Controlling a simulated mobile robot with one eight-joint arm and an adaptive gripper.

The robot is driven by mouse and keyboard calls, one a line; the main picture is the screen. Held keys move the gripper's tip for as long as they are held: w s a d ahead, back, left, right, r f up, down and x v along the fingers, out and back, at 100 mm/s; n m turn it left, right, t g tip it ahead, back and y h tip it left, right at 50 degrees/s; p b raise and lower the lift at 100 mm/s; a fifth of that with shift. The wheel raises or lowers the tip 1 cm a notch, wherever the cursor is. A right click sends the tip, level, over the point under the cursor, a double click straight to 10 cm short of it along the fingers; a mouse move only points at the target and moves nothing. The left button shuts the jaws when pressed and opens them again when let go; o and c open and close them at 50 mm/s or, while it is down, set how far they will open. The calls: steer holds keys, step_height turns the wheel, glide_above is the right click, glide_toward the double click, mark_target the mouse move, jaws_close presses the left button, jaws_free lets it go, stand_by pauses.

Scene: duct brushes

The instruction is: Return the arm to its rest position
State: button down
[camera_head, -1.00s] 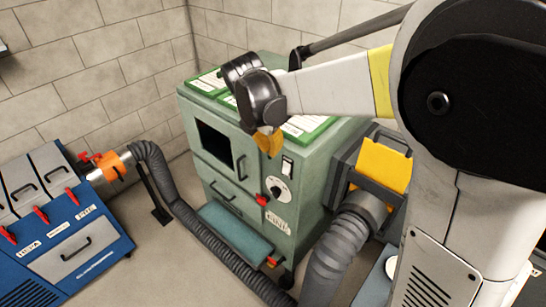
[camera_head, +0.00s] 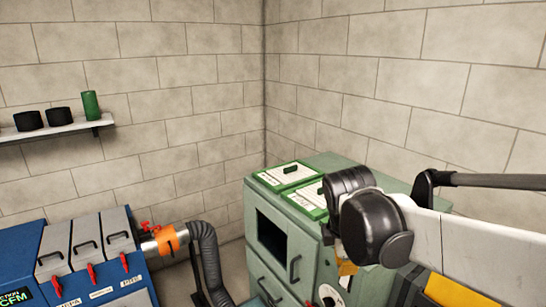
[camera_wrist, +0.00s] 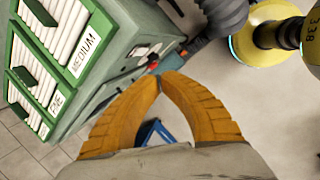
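My gripper shows in the wrist view (camera_wrist: 162,76) as two orange ribbed fingers. Their tips meet, and I see nothing held between them. In the head view its orange fingers (camera_head: 347,268) are mostly hidden behind my dark wrist. My arm reaches in from the right and the wrist is in front of the green cabinet (camera_head: 285,235). In the wrist view the cabinet (camera_wrist: 125,45) is at the upper left, beyond the fingers. I cannot tell from these views whether the gripper touches it.
Green-framed trays (camera_head: 287,174) sit on the cabinet top. A blue unit (camera_head: 110,265) with red latches stands at left, with a dark hose (camera_head: 208,255) beside it. A wall shelf (camera_head: 55,131) holds two black cylinders and a green one.

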steer(key=s+d+f+m+t+y+b, duration=0.1)
steer(key=s+f+m+t+b, duration=0.2)
steer(key=s+m, duration=1.1)
step_height(320, 180, down, 4)
steer(key=m+b, duration=0.2)
steer(key=m, duration=0.1)
steer(key=shift+s+d+f+m+t+y, duration=0.2)
steer(key=shift+d+m+t+y, duration=0.1)
steer(key=shift+m+t+y, duration=0.1)
